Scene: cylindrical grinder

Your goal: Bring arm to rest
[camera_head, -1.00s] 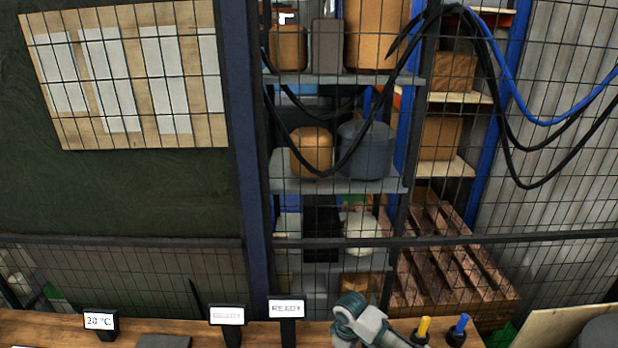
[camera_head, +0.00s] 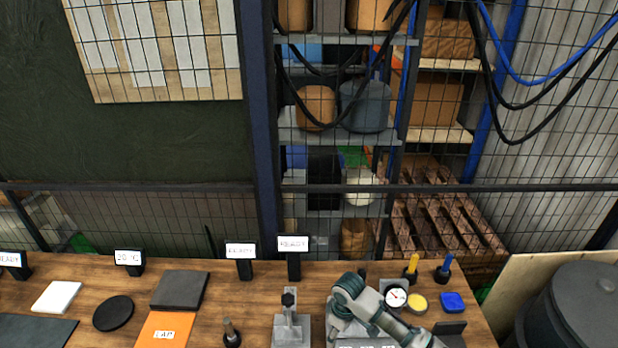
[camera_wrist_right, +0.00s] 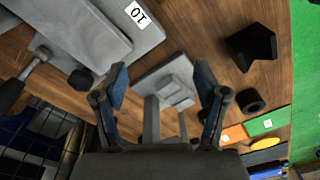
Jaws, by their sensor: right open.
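My right arm (camera_head: 382,318) comes in from the lower right of the head view, with a teal and pale grey bent joint above the wooden bench. Its fingertips cannot be made out there. In the right wrist view my right gripper (camera_wrist_right: 162,88) is open, its two blue-padded fingers spread wide. Nothing is held between them. A grey stepped block (camera_wrist_right: 168,85) shows beyond and between the fingers; I cannot tell how far off it is. My left gripper is in neither view.
The wooden bench (camera_head: 260,300) carries a grey stand (camera_head: 290,328), a dial gauge (camera_head: 396,297), a black disc (camera_head: 113,314), an orange card (camera_head: 165,331) and several small signs. A mesh fence (camera_head: 150,205) stands behind. A dark bin (camera_head: 580,310) stands at the right.

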